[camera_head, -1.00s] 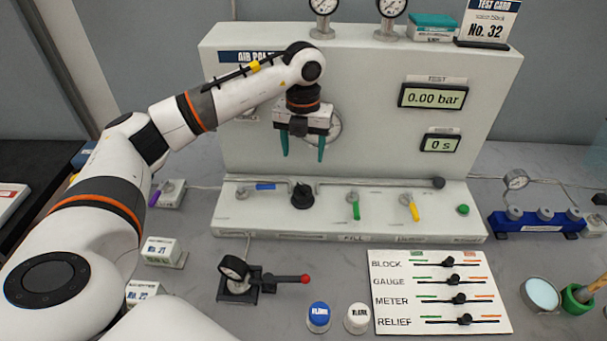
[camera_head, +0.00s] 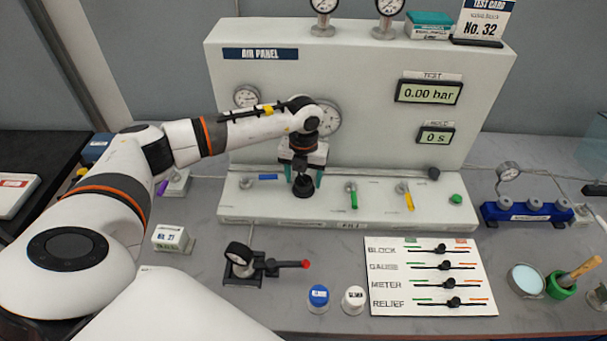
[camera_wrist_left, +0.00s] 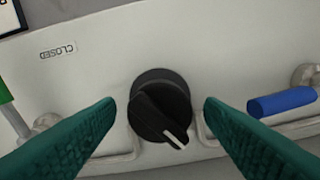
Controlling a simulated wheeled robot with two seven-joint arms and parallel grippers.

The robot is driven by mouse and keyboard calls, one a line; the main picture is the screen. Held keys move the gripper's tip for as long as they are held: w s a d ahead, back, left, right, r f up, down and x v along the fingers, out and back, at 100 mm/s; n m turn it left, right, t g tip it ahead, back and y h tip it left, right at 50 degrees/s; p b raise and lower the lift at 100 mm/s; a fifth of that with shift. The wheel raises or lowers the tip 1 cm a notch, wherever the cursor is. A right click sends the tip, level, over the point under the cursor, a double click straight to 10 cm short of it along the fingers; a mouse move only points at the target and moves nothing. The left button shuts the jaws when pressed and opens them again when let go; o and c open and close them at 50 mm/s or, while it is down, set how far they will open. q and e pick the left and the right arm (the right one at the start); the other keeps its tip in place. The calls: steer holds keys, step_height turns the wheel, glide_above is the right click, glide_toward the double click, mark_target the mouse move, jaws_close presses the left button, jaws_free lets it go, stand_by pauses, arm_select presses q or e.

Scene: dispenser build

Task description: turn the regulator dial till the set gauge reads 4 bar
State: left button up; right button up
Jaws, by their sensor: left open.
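The black regulator dial (camera_head: 303,187) sits on the panel's lower ledge. In the left wrist view the dial (camera_wrist_left: 160,108) has a white pointer mark towards its lower right. My left gripper (camera_head: 304,178) is above the dial, pointing down. Its green fingers (camera_wrist_left: 160,125) are open, one on each side of the dial, with a visible gap to it on both sides. Two round gauges are on the panel face: a small one (camera_head: 246,96) at the left and a larger one (camera_head: 327,118) partly hidden by my arm. I cannot read their needles. My right gripper is not in view.
On the ledge, a blue lever (camera_head: 268,177) is left of the dial; a green lever (camera_head: 353,196) and yellow lever (camera_head: 408,197) are right. The test display (camera_head: 429,92) reads 0.00 bar. A red-tipped hand pump (camera_head: 262,264) stands in front.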

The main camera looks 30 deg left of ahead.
arm_select(q)
steer(key=c, duration=1)
steer(key=shift+w+f+m+b, duration=0.1)
steer(key=shift+m+b, duration=0.8)
steer(key=shift+b, duration=0.2)
steer(key=m+b, duration=0.2)
steer(key=shift+m, duration=0.4)
steer(key=shift+m+b, duration=0.85)
steer(key=shift+m, duration=0.05)
steer(key=shift+r, duration=0.2)
steer(key=o, duration=1)
